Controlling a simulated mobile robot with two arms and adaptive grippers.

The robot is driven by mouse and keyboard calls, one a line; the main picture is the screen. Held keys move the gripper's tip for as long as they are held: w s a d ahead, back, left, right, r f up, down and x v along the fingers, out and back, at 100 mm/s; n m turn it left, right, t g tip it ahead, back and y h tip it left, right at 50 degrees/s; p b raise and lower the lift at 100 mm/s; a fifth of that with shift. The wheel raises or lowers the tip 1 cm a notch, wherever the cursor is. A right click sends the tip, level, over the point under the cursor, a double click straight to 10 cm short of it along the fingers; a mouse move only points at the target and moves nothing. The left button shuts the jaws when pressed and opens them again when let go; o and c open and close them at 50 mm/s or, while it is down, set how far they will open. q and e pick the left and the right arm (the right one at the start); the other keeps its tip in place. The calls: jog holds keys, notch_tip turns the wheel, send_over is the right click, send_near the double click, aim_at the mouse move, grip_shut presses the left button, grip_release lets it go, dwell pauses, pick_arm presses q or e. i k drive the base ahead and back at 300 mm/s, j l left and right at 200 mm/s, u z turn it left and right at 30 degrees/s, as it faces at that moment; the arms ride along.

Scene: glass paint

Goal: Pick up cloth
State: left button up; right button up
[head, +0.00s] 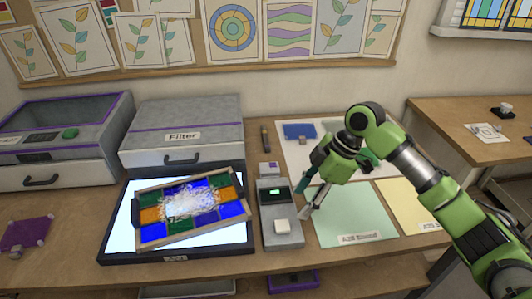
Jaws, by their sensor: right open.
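No item is plainly marked as the cloth. Two flat pieces could be it: a blue piece (299,131) on a white sheet at the back, behind my right gripper, and a purple piece (28,231) at the far left of the bench. My right gripper (308,198) is open and empty. It points down above the bench, between the grey device and the green sheet, apart from both pieces. My arm hides part of the white sheet. My left gripper is out of view.
A framed stained-glass panel (159,236) with white powdery patches lies on a lit light table (112,226). A grey device (281,243) stands beside it. A green sheet (352,222) and a yellow sheet (404,205) lie flat. A grey Filter box (182,117) stands behind.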

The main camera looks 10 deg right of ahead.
aim_at(267, 171)
jog(key=i, duration=0.85)
